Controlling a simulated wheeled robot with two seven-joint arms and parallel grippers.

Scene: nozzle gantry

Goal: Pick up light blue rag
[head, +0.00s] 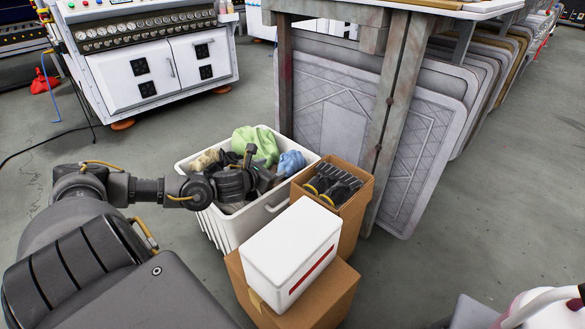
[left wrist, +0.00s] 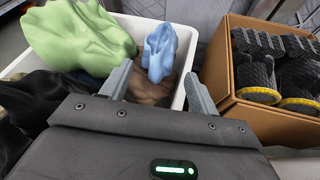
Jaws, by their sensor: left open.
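The light blue rag (head: 291,163) lies crumpled in the right part of a white bin (head: 272,206). It also shows in the left wrist view (left wrist: 159,52), just beyond and between my fingertips. The rag looks apart from the fingers. A light green rag (head: 256,143) lies beside it to the left, with a beige rag (head: 205,160) and dark cloth (left wrist: 35,98) further left. My right gripper is not seen.
An open cardboard box (head: 350,208) with dark items and yellow rings stands right of the bin. A white box (head: 292,250) sits on a brown carton (head: 338,290) in front. A table leg (head: 392,110) and leaning grey panels (head: 425,150) are behind.

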